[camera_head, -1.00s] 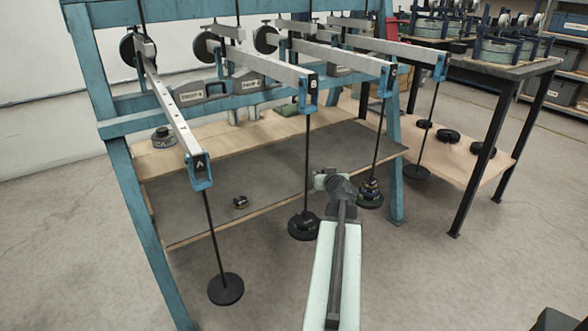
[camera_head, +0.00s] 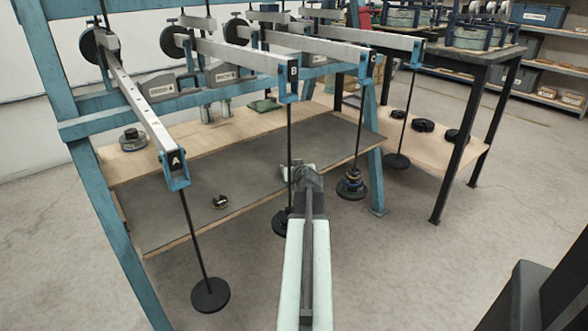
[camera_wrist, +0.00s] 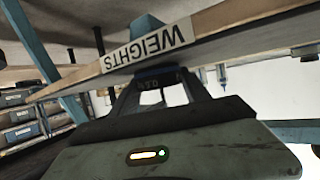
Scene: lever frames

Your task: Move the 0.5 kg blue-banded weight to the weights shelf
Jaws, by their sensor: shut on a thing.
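My gripper (camera_head: 302,174) is at the end of my arm, by the front edge of a grey-topped wooden board on the lever frame. In the wrist view my gripper (camera_wrist: 158,90) is shut on a small dark, blue-tinted piece, the blue-banded weight (camera_wrist: 157,75), mostly hidden by the fingers. Right beyond it runs a wooden shelf edge (camera_wrist: 215,35) with a "WEIGHTS" label (camera_wrist: 145,45), upside down in this view. I cannot tell whether the weight touches the shelf. In the head view the held weight is not clear.
Hangers with black discs hang from levers A (camera_head: 210,295), B (camera_head: 281,222) and C (camera_head: 351,190); C's bears stacked banded weights. B's hanger is close beside my arm. A blue frame post (camera_head: 376,175) stands right of C. Several black weights (camera_head: 424,125) lie on a low shelf.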

